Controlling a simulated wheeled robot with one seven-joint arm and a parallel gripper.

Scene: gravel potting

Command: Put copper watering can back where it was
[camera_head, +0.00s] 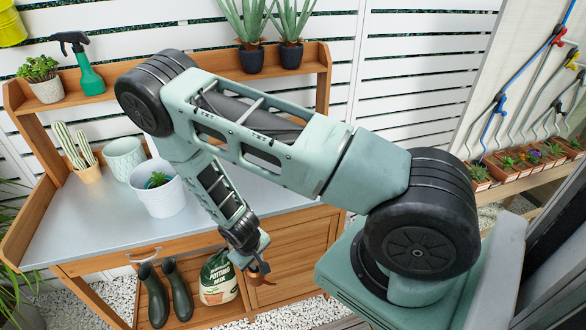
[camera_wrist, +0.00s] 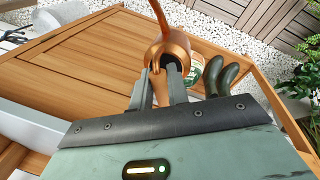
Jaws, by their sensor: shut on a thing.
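My gripper (camera_head: 256,264) points down in front of the potting bench's front side, below the worktop (camera_head: 90,222). It is shut on the copper watering can (camera_head: 263,280), which is mostly hidden in the head view. In the wrist view my gripper's fingers (camera_wrist: 160,78) are close together at the can's round copper body (camera_wrist: 178,46), and a thin curved copper part rises from it. The can appears held in the air in front of the bench.
On the worktop stand a white pot with a plant (camera_head: 160,198), a pale green pot (camera_head: 123,157) and a cactus (camera_head: 80,152). Dark boots (camera_head: 168,290) and a potting mix bag (camera_head: 218,281) stand on the lower shelf. The worktop's middle looks clear; my arm hides part.

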